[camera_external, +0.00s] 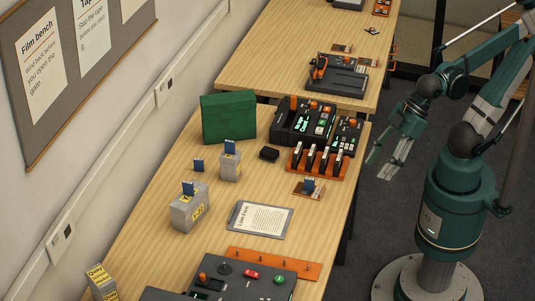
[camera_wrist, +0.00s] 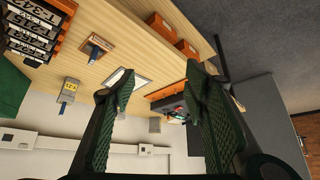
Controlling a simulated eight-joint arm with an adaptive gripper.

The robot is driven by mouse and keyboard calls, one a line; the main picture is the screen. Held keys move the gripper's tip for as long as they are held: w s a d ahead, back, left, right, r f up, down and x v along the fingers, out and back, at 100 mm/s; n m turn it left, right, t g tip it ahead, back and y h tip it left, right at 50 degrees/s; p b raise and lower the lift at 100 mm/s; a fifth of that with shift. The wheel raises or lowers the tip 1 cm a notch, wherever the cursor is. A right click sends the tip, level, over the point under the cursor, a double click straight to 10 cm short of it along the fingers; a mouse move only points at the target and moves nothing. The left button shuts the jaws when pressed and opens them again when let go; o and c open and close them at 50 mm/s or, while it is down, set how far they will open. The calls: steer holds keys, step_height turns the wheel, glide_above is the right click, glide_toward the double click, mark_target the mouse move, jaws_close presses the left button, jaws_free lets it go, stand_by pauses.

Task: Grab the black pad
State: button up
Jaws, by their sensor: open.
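In the wrist view, a small dark piece (camera_wrist: 33,62) near the green box at the left edge appears to be the same pad. My gripper (camera_external: 384,163) is in the air off the right side of the table, well apart from the pad. In the wrist view my gripper (camera_wrist: 159,78) has its two green ridged fingers spread wide with nothing between them.
A green box (camera_external: 228,118), black device (camera_external: 303,121) and orange rack (camera_external: 317,162) surround the pad. Grey containers with blue tabs (camera_external: 189,208) stand left of a clipboard (camera_external: 260,219). The table just in front of the pad is bare.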

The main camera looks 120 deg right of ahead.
steer(key=w+d+r+m+g+h+p, duration=0.1)
steer(key=w+d+r+m+p, duration=0.15)
steer(key=w+d, duration=0.5)
steer(key=m+g+h+p, duration=0.3)
steer(key=m+p, duration=0.6)
glide_toward(270, 150)
steer(key=w, duration=0.1)
steer(key=shift+d+f+g, duration=0.3)
steer(key=shift+f, duration=0.25)
steer(key=shift+f, duration=0.1)
steer(key=shift+x, duration=1.2)
steer(key=shift+f, duration=0.15)
